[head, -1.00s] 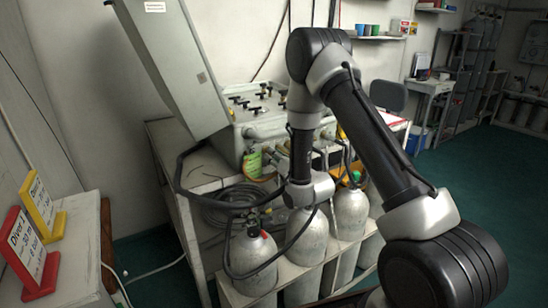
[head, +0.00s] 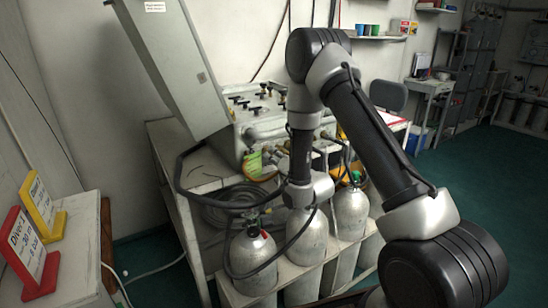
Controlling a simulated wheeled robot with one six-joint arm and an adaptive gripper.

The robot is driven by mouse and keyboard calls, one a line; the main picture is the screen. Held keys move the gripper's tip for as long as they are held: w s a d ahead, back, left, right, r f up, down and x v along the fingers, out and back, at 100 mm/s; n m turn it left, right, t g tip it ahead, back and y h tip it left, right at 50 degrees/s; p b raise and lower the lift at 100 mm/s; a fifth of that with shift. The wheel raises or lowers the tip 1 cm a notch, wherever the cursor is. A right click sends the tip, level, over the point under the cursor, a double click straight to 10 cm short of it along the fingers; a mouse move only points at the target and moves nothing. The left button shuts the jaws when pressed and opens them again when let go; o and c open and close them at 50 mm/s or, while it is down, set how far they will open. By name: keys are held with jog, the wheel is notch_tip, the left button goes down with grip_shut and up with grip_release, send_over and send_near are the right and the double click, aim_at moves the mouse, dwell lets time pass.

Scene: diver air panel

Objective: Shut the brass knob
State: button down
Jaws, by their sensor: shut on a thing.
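The grey air panel (head: 290,112) stands on a bench, with several black T-handles on its sloped top. Grey fittings (head: 266,146) run along its front edge, close to the left of my forearm. I cannot make out the brass knob among them; my arm covers part of that front. My forearm hangs down in front of the panel and my wrist (head: 312,188) is below its front edge. My gripper cannot be made out and appears hidden behind my arm.
Several grey cylinders (head: 250,262) stand in a rack below. A black hose (head: 182,172) loops at the left of the bench. A tall grey cabinet door (head: 175,70) leans at the left. Red (head: 25,250) and yellow (head: 42,207) signs stand on the left table. Green floor is free at right.

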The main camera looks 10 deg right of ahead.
jog(key=c, duration=1.3)
grip_release()
jog(key=shift+s+d, duration=0.1)
jog(key=shift+s, duration=0.05)
jog(key=v, duration=0.7)
jog(key=shift+s, duration=0.15)
